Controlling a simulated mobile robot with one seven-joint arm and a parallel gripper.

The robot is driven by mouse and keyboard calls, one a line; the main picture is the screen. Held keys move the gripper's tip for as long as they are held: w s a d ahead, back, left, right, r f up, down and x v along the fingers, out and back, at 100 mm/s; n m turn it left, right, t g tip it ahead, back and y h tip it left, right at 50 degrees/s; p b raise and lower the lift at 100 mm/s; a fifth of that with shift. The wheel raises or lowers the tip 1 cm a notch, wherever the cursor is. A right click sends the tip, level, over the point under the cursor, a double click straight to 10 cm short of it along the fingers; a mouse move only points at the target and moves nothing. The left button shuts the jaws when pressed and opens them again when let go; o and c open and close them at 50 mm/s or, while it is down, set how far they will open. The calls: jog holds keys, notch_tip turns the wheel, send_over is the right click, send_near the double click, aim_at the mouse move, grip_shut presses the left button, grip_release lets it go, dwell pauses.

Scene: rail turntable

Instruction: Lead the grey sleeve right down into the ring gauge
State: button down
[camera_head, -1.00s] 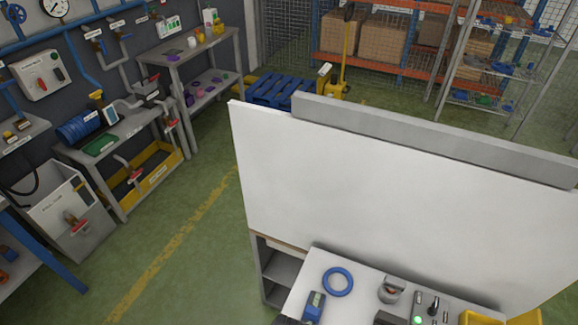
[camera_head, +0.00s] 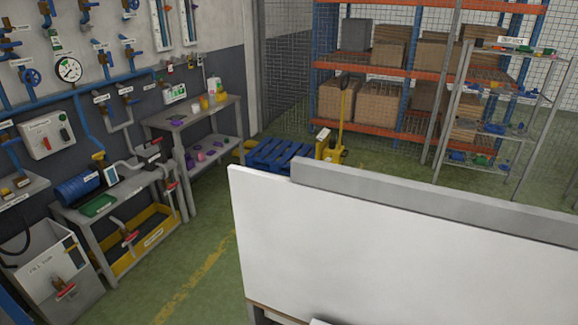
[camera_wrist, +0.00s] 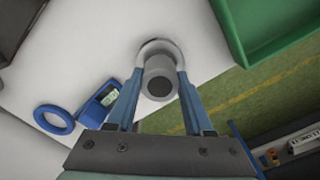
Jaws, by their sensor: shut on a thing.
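The grey sleeve (camera_wrist: 160,66) is in the wrist view, a short cylinder with a dark round bore facing the camera. My gripper (camera_wrist: 158,76) is shut on it, with one blue finger on each side. A pale metal ring (camera_wrist: 148,45), which looks like the ring gauge, shows around the sleeve's far end on the white top. How deep the sleeve sits in it, if at all, cannot be told. The head view now shows neither the sleeve, the ring nor my gripper.
On the white worktop (camera_wrist: 80,55) lie a blue ring (camera_wrist: 40,122) and a blue device with a display (camera_wrist: 98,103). A green tray (camera_wrist: 275,35) is at upper right. In the head view a tall white panel (camera_head: 400,240) hides the worktop.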

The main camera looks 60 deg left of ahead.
jog(key=shift+f+b, duration=0.4)
jog(key=shift+f, duration=1.05)
dwell(2.8)
jog(key=shift+c, duration=1)
grip_release()
notch_tip(320, 180, up, 13)
jog(key=shift+b, duration=0.7)
